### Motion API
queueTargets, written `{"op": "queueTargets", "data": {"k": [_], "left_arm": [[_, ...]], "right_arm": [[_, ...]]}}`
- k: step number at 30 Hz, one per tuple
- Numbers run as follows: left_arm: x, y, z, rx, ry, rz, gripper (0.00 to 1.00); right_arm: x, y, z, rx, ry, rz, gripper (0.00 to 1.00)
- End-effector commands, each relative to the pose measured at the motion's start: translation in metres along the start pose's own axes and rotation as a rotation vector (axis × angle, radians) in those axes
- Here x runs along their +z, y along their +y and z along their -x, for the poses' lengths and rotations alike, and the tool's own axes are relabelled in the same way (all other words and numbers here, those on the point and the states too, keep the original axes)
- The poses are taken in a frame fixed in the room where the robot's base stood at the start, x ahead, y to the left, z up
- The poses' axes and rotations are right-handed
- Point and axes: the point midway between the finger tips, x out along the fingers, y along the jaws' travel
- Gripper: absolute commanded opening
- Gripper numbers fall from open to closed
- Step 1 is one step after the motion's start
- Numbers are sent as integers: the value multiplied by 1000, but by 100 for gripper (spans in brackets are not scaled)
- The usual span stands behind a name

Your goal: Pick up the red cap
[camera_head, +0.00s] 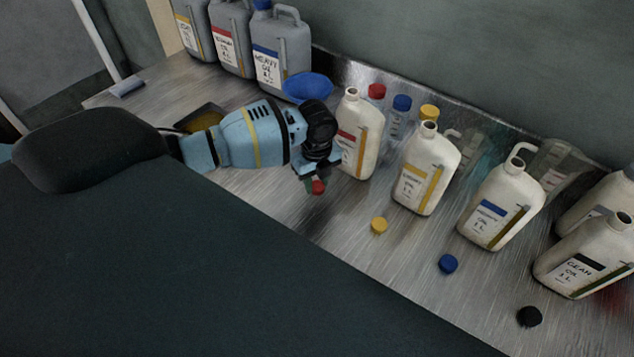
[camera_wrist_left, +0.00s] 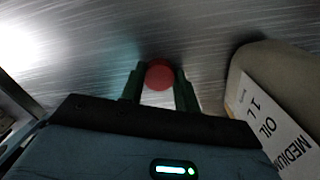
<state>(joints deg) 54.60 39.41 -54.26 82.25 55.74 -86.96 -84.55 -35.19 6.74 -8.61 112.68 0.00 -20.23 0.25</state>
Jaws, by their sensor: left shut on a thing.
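The red cap (camera_head: 318,187) is at the tip of my left gripper (camera_head: 313,182), low over the metal bench, in front of the white bottle with the red label (camera_head: 359,133). In the left wrist view the red cap (camera_wrist_left: 159,75) sits between the two dark fingers of my left gripper (camera_wrist_left: 160,84), which is shut on it. I cannot tell whether the cap still touches the bench. The white bottle (camera_wrist_left: 262,75), with a label reading "MEDIUM OIL 1 L", stands close to the right of the gripper. My right gripper is not in view.
A yellow cap (camera_head: 379,225), a blue cap (camera_head: 448,264) and a black cap (camera_head: 529,316) lie before more white bottles (camera_head: 427,168). Grey canisters (camera_head: 281,61) and a blue funnel (camera_head: 308,87) stand at the back left.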

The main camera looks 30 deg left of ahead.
Motion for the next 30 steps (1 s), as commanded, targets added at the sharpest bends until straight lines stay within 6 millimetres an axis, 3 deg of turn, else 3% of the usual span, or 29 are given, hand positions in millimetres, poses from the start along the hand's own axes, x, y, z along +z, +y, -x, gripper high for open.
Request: {"op": "queueTargets", "data": {"k": [5, 11, 19, 30], "left_arm": [[1, 0, 10, -2, -1, 1, 11], [0, -1, 37, -5, -1, -1, 11], [-19, 54, 42, 0, -3, -2, 11], [-47, 126, 47, 1, -1, -2, 11]], "right_arm": [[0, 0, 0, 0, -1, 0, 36], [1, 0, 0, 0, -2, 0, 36], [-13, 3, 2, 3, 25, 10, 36], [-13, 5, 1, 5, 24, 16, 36]]}}
